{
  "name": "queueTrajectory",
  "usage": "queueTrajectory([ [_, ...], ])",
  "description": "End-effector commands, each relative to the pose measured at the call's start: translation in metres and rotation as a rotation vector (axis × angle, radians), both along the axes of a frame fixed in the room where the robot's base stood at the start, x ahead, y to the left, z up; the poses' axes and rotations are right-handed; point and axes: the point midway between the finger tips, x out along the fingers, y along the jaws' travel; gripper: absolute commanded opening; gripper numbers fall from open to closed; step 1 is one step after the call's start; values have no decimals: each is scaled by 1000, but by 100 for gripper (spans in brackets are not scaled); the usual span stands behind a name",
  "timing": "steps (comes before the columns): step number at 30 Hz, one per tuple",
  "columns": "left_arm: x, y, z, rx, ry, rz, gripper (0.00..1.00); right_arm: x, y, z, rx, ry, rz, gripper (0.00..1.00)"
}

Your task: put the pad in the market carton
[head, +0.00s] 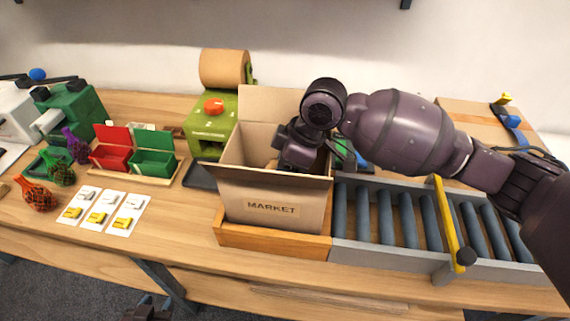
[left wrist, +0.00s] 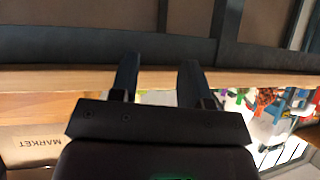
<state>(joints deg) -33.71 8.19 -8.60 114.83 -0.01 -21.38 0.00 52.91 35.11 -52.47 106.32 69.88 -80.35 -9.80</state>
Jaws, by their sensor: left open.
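The market carton (head: 272,206) stands open, flaps up, on a wooden ledge at the middle of the table. Its label also shows upside down in the left wrist view (left wrist: 38,146). My right arm comes in from the right, and its wrist end reaches down into the carton's mouth. The right gripper's fingers are hidden there. I cannot make out the pad in either view. My left gripper (head: 152,302) is low at the bottom edge of the head view, in front of the table. In the left wrist view (left wrist: 158,68) its fingers are apart with nothing between them.
A green paper dispenser (head: 212,126) with a brown roll (head: 226,68) stands behind the carton. A roller conveyor (head: 385,256) adjoins it on the right. Red (head: 112,150) and green (head: 153,154) bins, cards (head: 102,210) and net bags (head: 37,196) fill the left.

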Motion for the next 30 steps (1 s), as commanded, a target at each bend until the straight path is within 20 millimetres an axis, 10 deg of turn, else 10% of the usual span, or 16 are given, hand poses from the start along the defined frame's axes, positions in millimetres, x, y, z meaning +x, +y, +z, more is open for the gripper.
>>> queueTrajectory([
  [13,-11,2,-9,0,28,6,43,0,0,-9,-1,1,0,12],
  [14,-12,2,-10,0,29,7,43,0,0,-9,-1,1,0,40],
  [18,-13,2,-10,1,30,8,43,0,0,-9,-1,0,0,61],
  [30,-5,1,-4,0,11,2,43,0,0,-2,1,-1,0,62],
])
